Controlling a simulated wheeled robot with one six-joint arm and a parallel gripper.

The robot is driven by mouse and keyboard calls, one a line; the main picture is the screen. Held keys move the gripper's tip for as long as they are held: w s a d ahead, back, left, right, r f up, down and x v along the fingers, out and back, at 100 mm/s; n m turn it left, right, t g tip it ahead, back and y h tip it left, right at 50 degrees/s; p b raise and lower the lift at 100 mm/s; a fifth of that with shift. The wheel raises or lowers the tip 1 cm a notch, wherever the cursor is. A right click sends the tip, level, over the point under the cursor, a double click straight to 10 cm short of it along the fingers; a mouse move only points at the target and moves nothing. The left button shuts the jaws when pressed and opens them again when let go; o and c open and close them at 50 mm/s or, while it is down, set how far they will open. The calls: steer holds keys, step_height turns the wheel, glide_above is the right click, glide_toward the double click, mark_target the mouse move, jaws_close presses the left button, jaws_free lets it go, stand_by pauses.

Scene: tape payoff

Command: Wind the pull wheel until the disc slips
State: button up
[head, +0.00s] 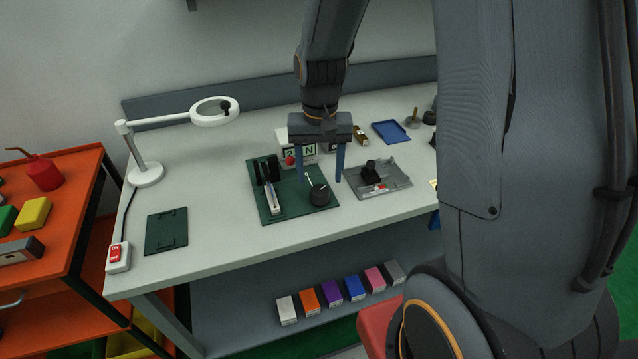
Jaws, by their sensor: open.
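A dark green base plate (272,208) lies on the grey-white bench. It carries an upright black part (266,171) at its left, a pale strip (275,199) running forward from it, and a round black knob-like wheel (320,195) at its right. A thin pale pointer stands by this wheel. A white card reading "2 N" (300,152) with a red spot stands behind the plate, partly covered by my gripper. My gripper (325,179) points down with its two blue fingers apart, above and just behind the wheel. Nothing shows between the fingers; contact with the wheel cannot be told.
A grey fixture (396,181) with a black block stands close right of the gripper. A blue tray (390,132) lies behind it. A white ring lamp (146,175), a flat green plate (166,232) and a red switch box (118,257) are at left. The bench front is clear.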

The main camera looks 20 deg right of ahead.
steer(key=shift+r, duration=1.25)
steer(key=s+f+n+t+b, duration=0.1)
steer(key=s+f+n+b, duration=0.1)
steer(key=s, duration=0.7)
steer(key=shift+s+a+n+b, duration=0.15)
steer(key=shift+s+n+b, duration=0.2)
steer(key=shift+n+b, duration=0.5)
steer(key=shift+r, duration=0.1)
